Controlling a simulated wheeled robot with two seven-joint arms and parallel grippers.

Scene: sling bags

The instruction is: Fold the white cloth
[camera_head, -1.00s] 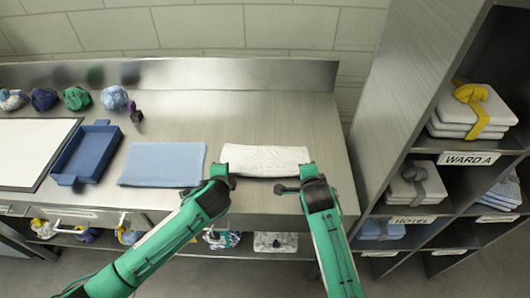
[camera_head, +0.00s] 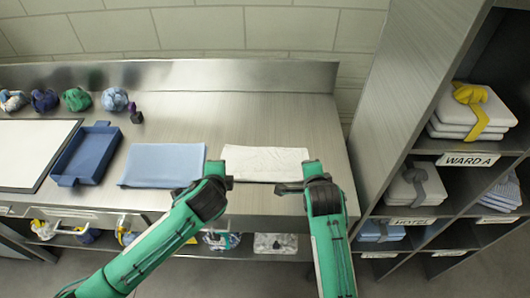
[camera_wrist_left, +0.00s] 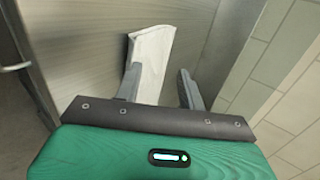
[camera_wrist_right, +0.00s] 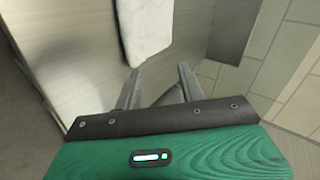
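The white cloth (camera_head: 265,162) lies as a flat, narrow rectangle near the front edge of the steel counter. My left gripper (camera_head: 222,174) is at its left end in the head view. In the left wrist view the left gripper (camera_wrist_left: 160,85) has its fingers apart, with the cloth (camera_wrist_left: 152,50) showing beyond and between them. My right gripper (camera_head: 297,176) is at the cloth's right end. In the right wrist view its fingers (camera_wrist_right: 158,82) are apart, and the cloth (camera_wrist_right: 144,28) lies ahead of them. Whether either gripper touches the cloth is unclear.
A folded blue cloth (camera_head: 163,165) lies just left of the white cloth. A blue tray (camera_head: 61,165), a white board (camera_head: 30,150) and several crumpled cloths (camera_head: 77,98) are farther left. A shelf unit (camera_head: 400,100) stands close on the right. The counter behind the cloth is clear.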

